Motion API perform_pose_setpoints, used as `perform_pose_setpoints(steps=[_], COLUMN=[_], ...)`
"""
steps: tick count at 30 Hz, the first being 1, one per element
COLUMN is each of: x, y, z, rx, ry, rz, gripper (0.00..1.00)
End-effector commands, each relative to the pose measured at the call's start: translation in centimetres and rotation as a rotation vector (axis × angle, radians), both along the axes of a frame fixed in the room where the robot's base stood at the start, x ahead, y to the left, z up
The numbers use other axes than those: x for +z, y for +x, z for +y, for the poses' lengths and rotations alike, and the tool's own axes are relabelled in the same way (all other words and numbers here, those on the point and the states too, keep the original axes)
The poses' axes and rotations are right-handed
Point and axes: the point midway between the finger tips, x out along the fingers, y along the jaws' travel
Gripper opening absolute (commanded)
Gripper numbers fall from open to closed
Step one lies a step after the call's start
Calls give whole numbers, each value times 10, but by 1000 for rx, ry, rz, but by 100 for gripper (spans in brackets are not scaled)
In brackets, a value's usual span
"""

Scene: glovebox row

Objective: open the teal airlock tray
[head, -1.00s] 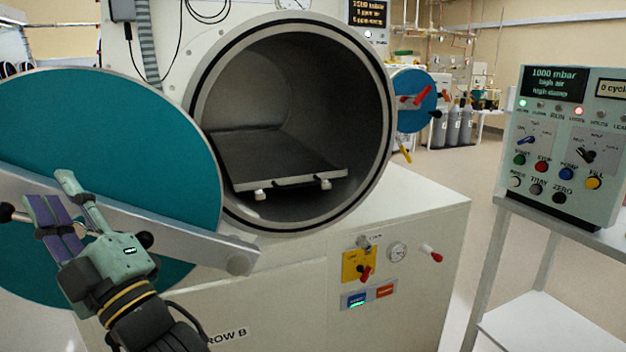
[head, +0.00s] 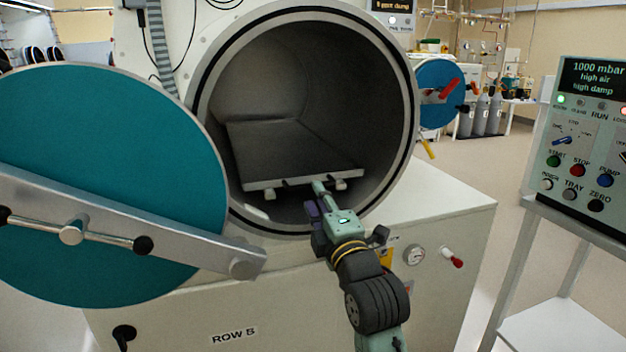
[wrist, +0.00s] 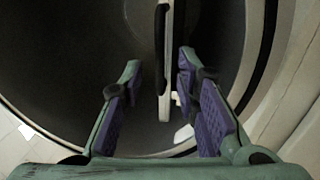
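The airlock tray (head: 290,150) is a dark flat tray with a pale front edge, lying inside the round chamber behind the open teal door (head: 90,110). Its black bar handle (wrist: 159,38) runs along the front edge, which stands upright in the wrist view. My gripper (head: 317,192) is at the chamber mouth, just in front of the tray's front edge, and partly hides the handle in the head view. In the wrist view my gripper (wrist: 160,60) is open, its purple-padded fingers on either side of the handle's line with clear gaps. I cannot tell whether the handle's end is between the fingertips.
The door's grey arm (head: 130,225) reaches across at the left. A control panel (head: 585,140) on a stand is at the right. The floor between the airlock and the stand is clear.

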Motion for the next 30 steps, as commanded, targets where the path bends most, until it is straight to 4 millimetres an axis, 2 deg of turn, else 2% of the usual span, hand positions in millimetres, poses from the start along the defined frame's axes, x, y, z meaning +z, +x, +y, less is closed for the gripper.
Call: perform_pose_setpoints(steps=[3, 10, 20, 30], x=[7, 10, 9, 10], y=[21, 45, 48, 48], z=[8, 15, 16, 16], rx=[3, 1, 0, 0], ry=[0, 1, 2, 1], rz=[1, 0, -2, -1], gripper=[29, 29, 29, 8])
